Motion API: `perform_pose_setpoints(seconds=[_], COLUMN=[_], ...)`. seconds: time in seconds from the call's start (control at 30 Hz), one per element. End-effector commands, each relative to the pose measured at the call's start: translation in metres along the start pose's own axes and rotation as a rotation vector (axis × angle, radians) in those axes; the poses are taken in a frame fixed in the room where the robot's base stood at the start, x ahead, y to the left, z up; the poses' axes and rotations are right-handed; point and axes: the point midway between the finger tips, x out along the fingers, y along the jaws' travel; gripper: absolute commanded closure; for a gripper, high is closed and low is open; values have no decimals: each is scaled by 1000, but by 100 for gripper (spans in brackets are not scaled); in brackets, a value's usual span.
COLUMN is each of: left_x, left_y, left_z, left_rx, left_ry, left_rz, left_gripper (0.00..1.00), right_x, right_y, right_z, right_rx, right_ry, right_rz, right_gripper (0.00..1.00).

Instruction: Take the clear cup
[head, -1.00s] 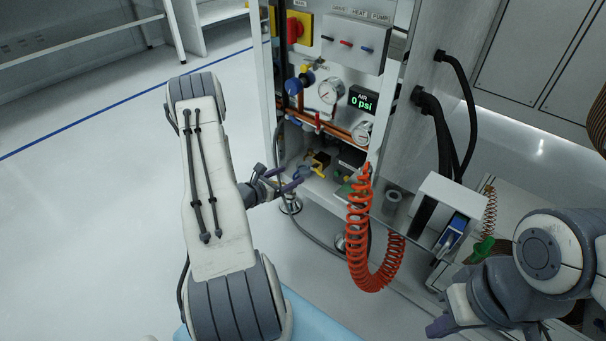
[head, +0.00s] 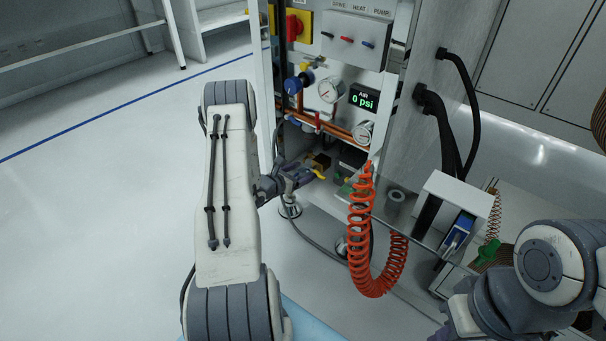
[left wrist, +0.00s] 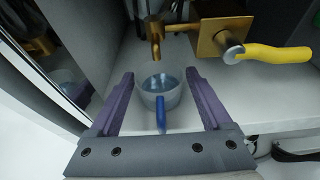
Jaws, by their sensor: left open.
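The clear cup (left wrist: 172,91) stands on the pale cabinet floor in the left wrist view. It holds something bluish and clear, and a blue handle (left wrist: 160,115) points toward me. A brass spout (left wrist: 155,38) hangs just above its far rim. My left gripper (left wrist: 160,76) is open, with its purple fingers on either side of the cup and visible gaps to it. In the head view my left gripper (head: 304,174) reaches into the cabinet's lower opening, and I cannot make out the cup there. My right gripper (head: 441,334) is mostly cut off at the bottom edge.
A brass valve with a yellow lever (left wrist: 275,54) sits close beyond the right finger. A cabinet side wall (left wrist: 75,35) stands at left. In the head view a red coiled hose (head: 362,240) hangs right of my left gripper, and gauges (head: 331,90) are above.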

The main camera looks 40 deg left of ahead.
Motion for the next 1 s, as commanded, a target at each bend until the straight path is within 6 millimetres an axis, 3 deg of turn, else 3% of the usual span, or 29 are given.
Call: perform_pose_setpoints(seconds=[0.03, 0.13, 0.23, 0.27, 0.77, 1.0], left_x=[0, 0, 0, 0, -4, -16], left_y=[0, 0, 0, 0, 0, 0], left_z=[0, 0, 0, 0, 8, 4], left_rx=[0, 0, 0, 0, 0, 0], left_ry=[0, 0, 0, 0, 0, 2], left_rz=[0, 0, 0, 0, 0, 0], left_gripper=[29, 67, 68, 74, 75, 75], right_x=[0, 0, 0, 0, -8, -12], right_y=[0, 0, 0, 0, -1, -1], right_z=[0, 0, 0, 0, 0, -1], right_rx=[0, 0, 0, 0, 0, 0], right_ry=[0, 0, 0, 0, 0, 0], right_rz=[0, 0, 0, 0, 0, 0], right_gripper=[100, 100, 100, 100, 100, 100])
